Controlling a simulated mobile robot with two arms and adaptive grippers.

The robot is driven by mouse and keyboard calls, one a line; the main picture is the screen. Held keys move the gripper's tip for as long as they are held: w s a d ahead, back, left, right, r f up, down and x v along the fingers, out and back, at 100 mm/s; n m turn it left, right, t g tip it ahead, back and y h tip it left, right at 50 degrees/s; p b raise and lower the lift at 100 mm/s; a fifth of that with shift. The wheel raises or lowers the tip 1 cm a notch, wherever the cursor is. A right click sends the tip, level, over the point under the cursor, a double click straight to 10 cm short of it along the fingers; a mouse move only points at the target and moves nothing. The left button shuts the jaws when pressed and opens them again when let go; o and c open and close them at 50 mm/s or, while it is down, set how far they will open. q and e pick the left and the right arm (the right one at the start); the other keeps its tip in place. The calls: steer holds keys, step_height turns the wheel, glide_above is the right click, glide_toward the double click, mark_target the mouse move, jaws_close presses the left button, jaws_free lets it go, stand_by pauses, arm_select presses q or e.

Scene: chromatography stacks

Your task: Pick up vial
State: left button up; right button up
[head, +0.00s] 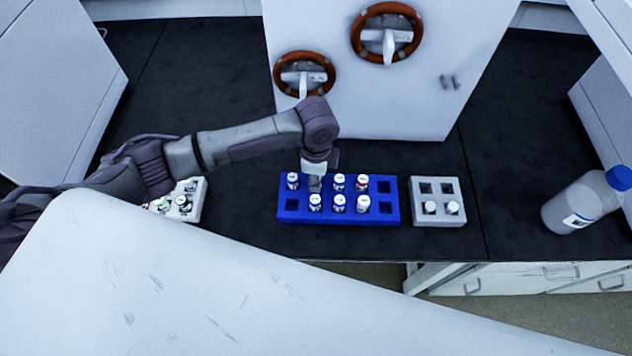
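A blue rack (290,215) stands on the dark bench in the middle of the head view. It holds several small white-capped vials in two rows, among them a back-left vial (293,181), a front vial (315,202) and a back vial (361,182). My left gripper (315,184) points down over the rack's back row, between the back-left vial and another back vial (339,181). It is too small to tell whether its fingers are open, and the slot under it is hidden. My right gripper is not in view.
A grey rack (428,217) with two vials stands to the right of the blue one. A white rack (198,208) with vials is at left, partly behind my arm. A blue-capped bottle (580,205) is at far right. A white instrument with orange-ringed dials (387,32) stands behind.

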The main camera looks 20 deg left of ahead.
arm_select(q)
steer(key=shift+c, duration=1.5)
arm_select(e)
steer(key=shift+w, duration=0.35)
arm_select(q)
steer(key=shift+r, duration=0.1)
